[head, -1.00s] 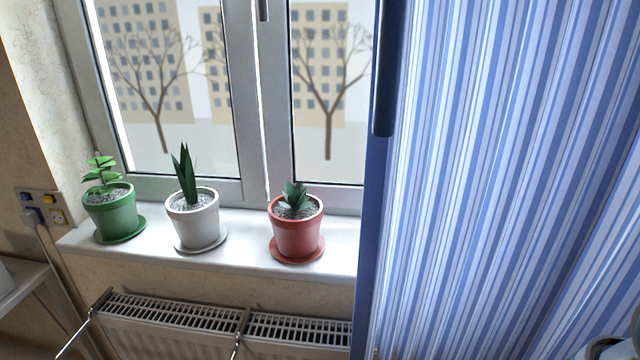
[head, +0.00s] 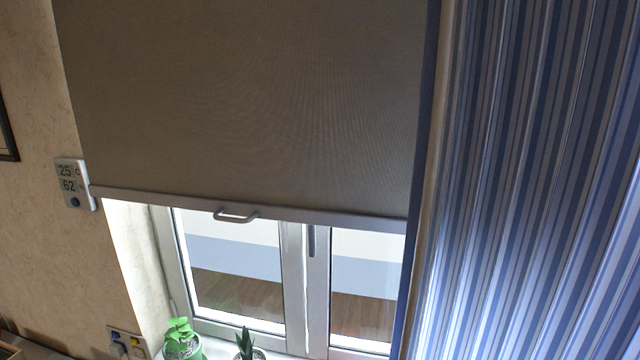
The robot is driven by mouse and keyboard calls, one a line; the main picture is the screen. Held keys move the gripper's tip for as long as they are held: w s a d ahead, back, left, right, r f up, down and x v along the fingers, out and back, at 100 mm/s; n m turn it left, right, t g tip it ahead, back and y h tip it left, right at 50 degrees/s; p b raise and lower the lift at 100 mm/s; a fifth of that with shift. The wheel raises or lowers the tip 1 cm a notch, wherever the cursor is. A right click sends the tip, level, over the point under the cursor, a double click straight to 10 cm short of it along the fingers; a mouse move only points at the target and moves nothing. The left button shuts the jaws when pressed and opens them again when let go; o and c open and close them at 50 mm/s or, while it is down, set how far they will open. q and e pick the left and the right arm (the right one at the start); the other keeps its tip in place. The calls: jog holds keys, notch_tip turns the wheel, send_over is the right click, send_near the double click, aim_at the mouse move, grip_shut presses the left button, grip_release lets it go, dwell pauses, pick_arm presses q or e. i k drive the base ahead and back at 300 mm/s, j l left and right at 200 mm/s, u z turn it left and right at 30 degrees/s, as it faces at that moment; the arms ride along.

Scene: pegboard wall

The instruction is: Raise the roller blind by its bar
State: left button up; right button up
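The roller blind (head: 240,100) is a dark brown-grey sheet covering the upper part of the window in the head view. Its pale bottom bar (head: 330,219) runs across the window, slightly lower at the right. A small loop handle (head: 236,215) sits on the bar, left of its middle. The lower part of the window (head: 240,270) is uncovered below the bar. Neither of my grippers is in view, and nothing is seen touching the bar or handle.
A blue striped curtain (head: 540,190) hangs along the right side. A thermometer display (head: 75,184) is on the wall at the left, close to the bar's left end. Potted plants, one in a green pot (head: 182,350), stand on the sill below. A socket panel (head: 126,345) is at lower left.

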aim_at(296, 111)
jog(key=i+j, duration=0.1)
jog(key=j, duration=0.25)
jog(key=i+j, duration=0.1)
jog(key=j, duration=0.25)
jog(key=i+j, duration=0.1)
jog(key=j, duration=0.25)
jog(key=i+j+u, duration=0.1)
jog(key=j, duration=0.25)
